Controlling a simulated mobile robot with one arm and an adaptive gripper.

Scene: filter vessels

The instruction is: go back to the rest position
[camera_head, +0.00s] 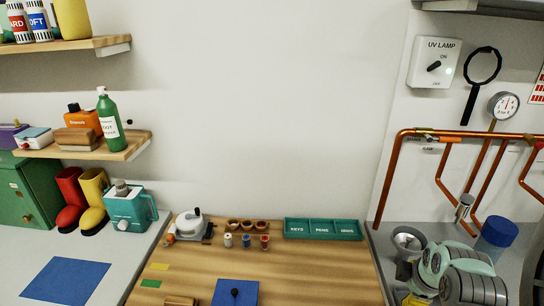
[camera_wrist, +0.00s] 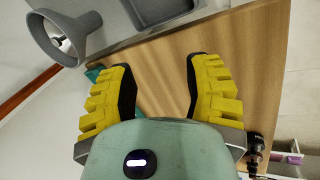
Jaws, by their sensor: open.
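My gripper (camera_wrist: 158,66) has two yellow ridged fingers spread apart with nothing between them. The wooden board shows beyond the gap in the wrist view. In the head view my gripper (camera_head: 404,284) is low at the right, with its yellow fingers by the right edge of the wooden worktop (camera_head: 330,285). My arm is folded over the grey counter there and hides part of it.
A grey funnel-shaped vessel (camera_head: 408,240) stands just behind my gripper; a similar one shows in the wrist view (camera_wrist: 72,40). A blue-capped container (camera_head: 497,233) and copper pipes (camera_head: 385,180) are close by. A teal tray (camera_head: 322,229) lies at the worktop's back.

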